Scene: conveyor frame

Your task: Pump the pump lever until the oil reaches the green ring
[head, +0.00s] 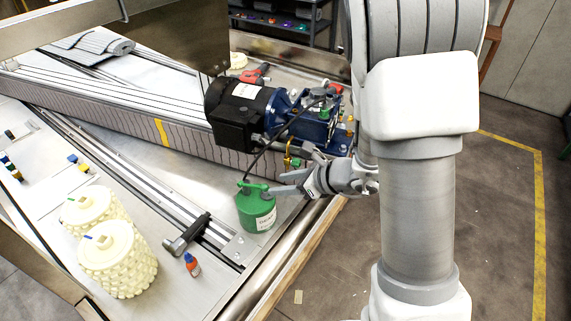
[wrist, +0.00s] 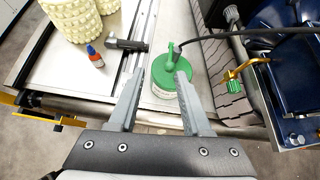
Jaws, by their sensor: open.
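A green oil can (head: 257,213) with a white label stands on the metal surface beside the conveyor. A green pump lever (head: 254,187) sits on its top, and a black hose (head: 262,152) runs from there to the blue gearbox (head: 315,126). My gripper (head: 284,183) is open and empty, just right of the can's top. In the wrist view, the can (wrist: 164,82) and lever (wrist: 171,55) appear between and beyond the open fingertips (wrist: 157,76). I cannot make out the oil level or identify a green ring with certainty.
A black motor (head: 237,115) stands behind the can.

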